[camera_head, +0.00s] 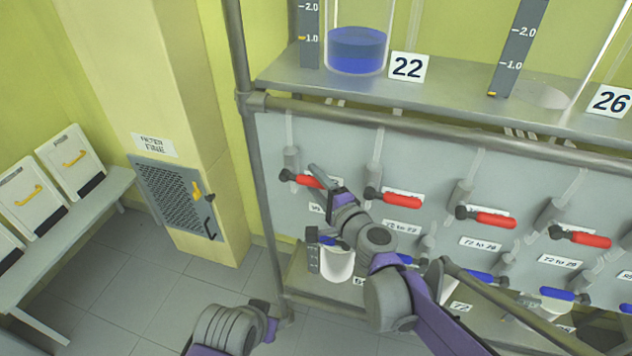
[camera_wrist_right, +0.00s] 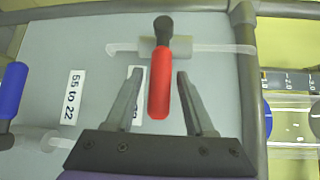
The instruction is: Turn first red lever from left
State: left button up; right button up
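The first red lever from the left (camera_head: 308,181) sits on the grey panel below the shelf, its handle lying roughly level and pointing right from a dark pivot. My right gripper (camera_head: 325,178) is at this lever and hides part of it in the head view. In the right wrist view the red lever (camera_wrist_right: 159,88) lies between the two fingers of my right gripper (camera_wrist_right: 159,103), with a gap on each side. That gripper is open. Only part of my left arm shows at the bottom of the head view; its fingers cannot be made out.
More red levers (camera_head: 403,200) continue to the right, with blue levers (camera_head: 480,276) below them. A metal rail (camera_head: 400,125) runs above the levers. A white container (camera_head: 338,264) stands below the gripper. Open floor (camera_head: 130,285) lies to the left.

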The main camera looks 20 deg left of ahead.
grip_shut()
dwell(1.2)
